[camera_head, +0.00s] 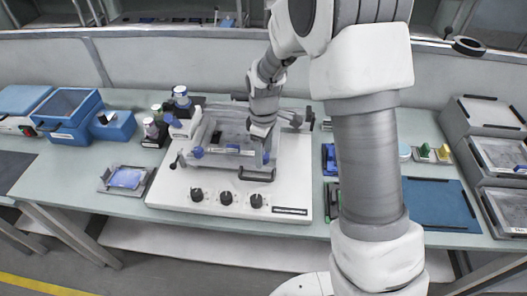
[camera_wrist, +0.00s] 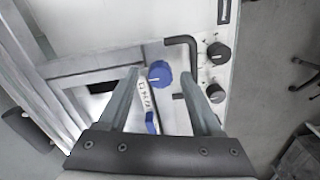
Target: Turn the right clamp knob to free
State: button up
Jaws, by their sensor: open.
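The white device (camera_head: 165,195) stands on the bench with a clear-walled frame on top. A blue clamp knob (camera_head: 266,157) shows at the frame's right front corner, and another blue knob (camera_head: 198,152) at its left front. My gripper (camera_wrist: 160,74) is open above the device. In the wrist view a round blue knob (camera_wrist: 159,76) appears between the fingertips, with a gap on each side; contact cannot be told. A white strip with small dark lettering (camera_wrist: 143,97) runs beside it, and a smaller blue part (camera_wrist: 150,122) lies nearer the palm. In the head view my arm hides the fingertips.
A black bar handle (camera_wrist: 182,42) stands close beyond the fingers. Black dials (camera_head: 227,198) line the device's front. Blue boxes (camera_head: 66,112) and bottles (camera_head: 181,95) stand left; a blue mat (camera_head: 437,203) and grey bins (camera_head: 489,120) lie right.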

jog(key=shift+c, duration=0.2)
grip_shut()
jog(key=shift+m, duration=0.4)
jog(key=m, duration=0.3)
jog(key=shift+w+m+b, duration=0.1)
jog(key=shift+m+b, duration=0.3)
jog(key=m, duration=0.9)
jog(key=shift+d, duration=0.1)
jog(key=m, duration=0.4)
jog(key=shift+m, duration=0.3)
